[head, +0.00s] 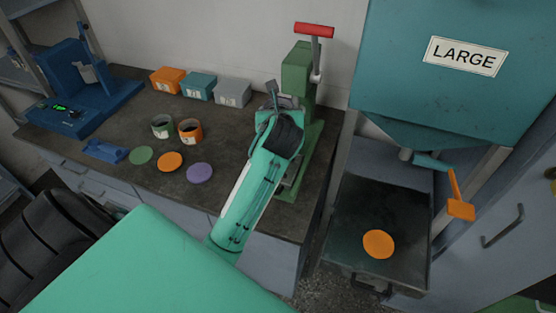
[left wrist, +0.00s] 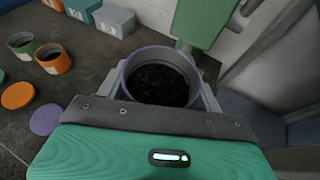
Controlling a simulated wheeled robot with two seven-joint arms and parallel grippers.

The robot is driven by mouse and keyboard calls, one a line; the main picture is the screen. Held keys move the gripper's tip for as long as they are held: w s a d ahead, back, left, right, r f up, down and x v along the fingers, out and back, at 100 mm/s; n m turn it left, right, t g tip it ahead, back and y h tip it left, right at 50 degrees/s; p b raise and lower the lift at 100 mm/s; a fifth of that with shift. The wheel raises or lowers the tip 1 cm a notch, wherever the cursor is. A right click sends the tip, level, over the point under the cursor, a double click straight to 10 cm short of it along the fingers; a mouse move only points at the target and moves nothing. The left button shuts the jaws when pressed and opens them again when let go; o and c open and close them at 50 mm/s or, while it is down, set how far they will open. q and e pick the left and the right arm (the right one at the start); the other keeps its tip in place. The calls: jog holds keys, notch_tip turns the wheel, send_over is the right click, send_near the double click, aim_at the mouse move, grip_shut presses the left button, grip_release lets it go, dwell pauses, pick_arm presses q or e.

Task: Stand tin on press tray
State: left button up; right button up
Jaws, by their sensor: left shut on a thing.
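A purple-rimmed tin (left wrist: 160,84) filled with dark grains sits between the fingers of my left gripper (left wrist: 160,92), which is shut on it. In the head view, my left gripper (head: 280,97) is in front of the green press (head: 297,75), and my arm hides the tin. The press has a red handle (head: 314,30) at its top. A grey part low on the press (head: 293,175), perhaps its tray, shows beside my arm; most of it is hidden. I cannot tell whether the tin touches the press. My right gripper is not in view.
Green (head: 162,127) and orange (head: 190,131) open tins stand on the dark counter (head: 240,180). Green, orange and purple (head: 200,173) discs lie in front. Small boxes (head: 198,86) stand behind, a blue machine (head: 75,90) at left. A teal hopper (head: 450,70) hangs at right.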

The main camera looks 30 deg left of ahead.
pick_arm(q)
notch_tip(320, 180, down, 12)
jog(key=shift+f, duration=0.1)
jog(key=shift+f+b, duration=0.3)
jog(key=shift+f, duration=0.3)
notch_tip(320, 180, down, 3)
jog(key=shift+f, duration=0.3)
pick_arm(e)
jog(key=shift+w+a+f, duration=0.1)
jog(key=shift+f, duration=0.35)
pick_arm(q)
jog(key=shift+f, duration=0.15)
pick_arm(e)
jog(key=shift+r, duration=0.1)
pick_arm(q)
jog(key=o, duration=1)
jog(key=shift+o, duration=0.7)
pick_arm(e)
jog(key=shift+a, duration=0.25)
